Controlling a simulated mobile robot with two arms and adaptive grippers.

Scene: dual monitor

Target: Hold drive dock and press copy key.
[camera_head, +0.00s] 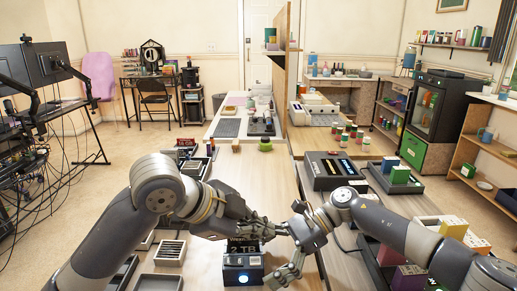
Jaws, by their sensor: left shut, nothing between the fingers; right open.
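The drive dock (226,274) is a small black box at the bottom centre, on the wooden table. A drive marked "2 TB" (236,248) stands in its top, partly hidden behind my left gripper. A round lit white button (243,278) shows on the dock's front face; I cannot read a label on it. My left gripper (277,231) is shut and empty, above the dock's upper right side. My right gripper (277,277) is open and points down by the dock's right front edge. I cannot tell whether either touches the dock.
Trays (168,251) lie left of the dock, and boxes (454,226) stand at the right. A green round item (265,145) sits further back. The middle of the table beyond my grippers is clear.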

